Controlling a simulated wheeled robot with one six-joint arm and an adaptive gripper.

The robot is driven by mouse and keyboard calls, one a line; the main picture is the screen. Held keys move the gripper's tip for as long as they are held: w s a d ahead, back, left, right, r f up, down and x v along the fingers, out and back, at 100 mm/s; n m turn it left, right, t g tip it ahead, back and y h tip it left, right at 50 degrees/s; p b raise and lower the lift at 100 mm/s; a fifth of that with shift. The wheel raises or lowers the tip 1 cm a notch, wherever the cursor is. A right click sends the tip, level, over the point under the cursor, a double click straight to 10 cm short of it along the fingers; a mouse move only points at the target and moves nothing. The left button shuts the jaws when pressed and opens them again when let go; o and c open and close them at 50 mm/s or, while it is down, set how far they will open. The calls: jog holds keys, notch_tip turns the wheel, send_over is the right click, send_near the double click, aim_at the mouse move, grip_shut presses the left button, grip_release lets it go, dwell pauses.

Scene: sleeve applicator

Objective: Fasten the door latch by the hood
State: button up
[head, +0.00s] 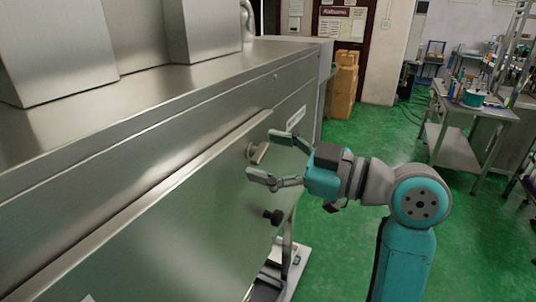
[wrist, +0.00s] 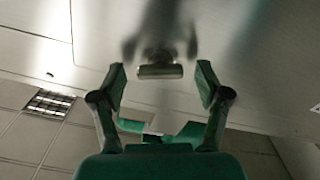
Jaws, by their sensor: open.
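The door latch (head: 257,153) is a small metal turn-handle on the steel front panel of the machine (head: 205,185). In the wrist view the latch (wrist: 160,71) shows as a short bar lying roughly level in the picture, centred between the fingers. My gripper (head: 261,154) is open, with one finger on either side of the latch. In the wrist view both fingers of my gripper (wrist: 161,78) stand apart from the bar, with clear gaps at each end. I cannot tell how deep the fingertips reach past it.
A black knob (head: 273,217) sticks out of the panel below my gripper. A long metal ledge (head: 185,172) runs along the panel to the left. A workbench (head: 478,110) stands at the right and cardboard boxes (head: 344,85) at the back. Green floor lies open between.

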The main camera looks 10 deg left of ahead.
jog(key=shift+a, duration=0.2)
jog(key=c, duration=1.2)
jog(key=shift+o, duration=0.2)
jog(key=shift+m, duration=2.2)
jog(key=o, duration=1.2)
jog(key=shift+c, duration=0.2)
jog(key=v, duration=1.2)
